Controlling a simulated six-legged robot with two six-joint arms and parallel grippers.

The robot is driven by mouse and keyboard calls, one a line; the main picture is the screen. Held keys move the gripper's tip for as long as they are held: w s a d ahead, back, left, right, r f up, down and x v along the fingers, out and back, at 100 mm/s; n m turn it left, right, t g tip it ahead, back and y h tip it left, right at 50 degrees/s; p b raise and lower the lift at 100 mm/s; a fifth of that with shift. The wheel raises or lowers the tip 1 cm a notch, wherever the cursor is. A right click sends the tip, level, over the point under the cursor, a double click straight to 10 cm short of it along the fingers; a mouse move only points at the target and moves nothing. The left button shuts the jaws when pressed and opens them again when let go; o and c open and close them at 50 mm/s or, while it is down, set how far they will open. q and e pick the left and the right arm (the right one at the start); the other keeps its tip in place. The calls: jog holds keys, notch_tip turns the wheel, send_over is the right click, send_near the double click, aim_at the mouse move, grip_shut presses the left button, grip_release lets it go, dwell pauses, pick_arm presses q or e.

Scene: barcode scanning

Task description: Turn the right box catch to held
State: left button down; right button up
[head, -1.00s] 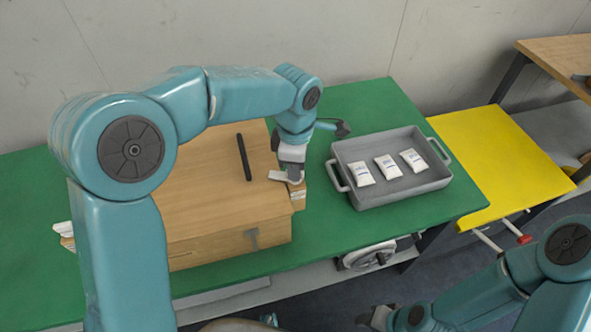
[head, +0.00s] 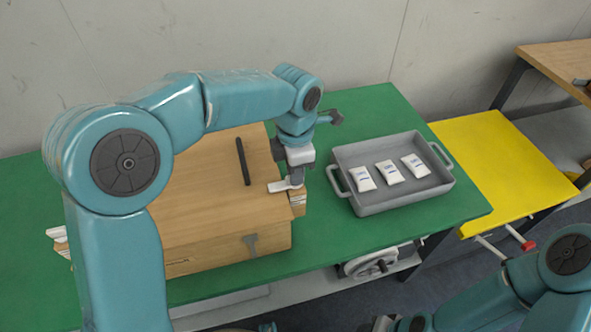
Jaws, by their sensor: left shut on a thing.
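The wooden box (head: 200,210) stands on the green table with its lid down. A block-like catch with a pale strip (head: 298,203) sits at the box's right edge. My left gripper (head: 290,186) is shut at that edge, just above this catch. What it grips is mostly hidden by its fingers, and I cannot tell how far the catch is turned. A pale catch (head: 58,240) shows at the box's left side, partly behind my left arm. My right gripper (head: 395,323) is low at the bottom edge, partly cut off.
A grey tray (head: 400,200) with three white packets stands to the right. A yellow surface (head: 505,165) lies beyond it. Green table (head: 330,240) is clear between box and tray.

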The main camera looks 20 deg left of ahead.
pick_arm(q)
jog(key=c, duration=1.2)
grip_release()
jog(key=shift+a, duration=0.1)
jog(key=shift+o, duration=0.2)
jog(key=shift+r, duration=0.4)
notch_tip(320, 180, up, 16)
jog(key=p, duration=0.3)
jog(key=shift+f, duration=0.25)
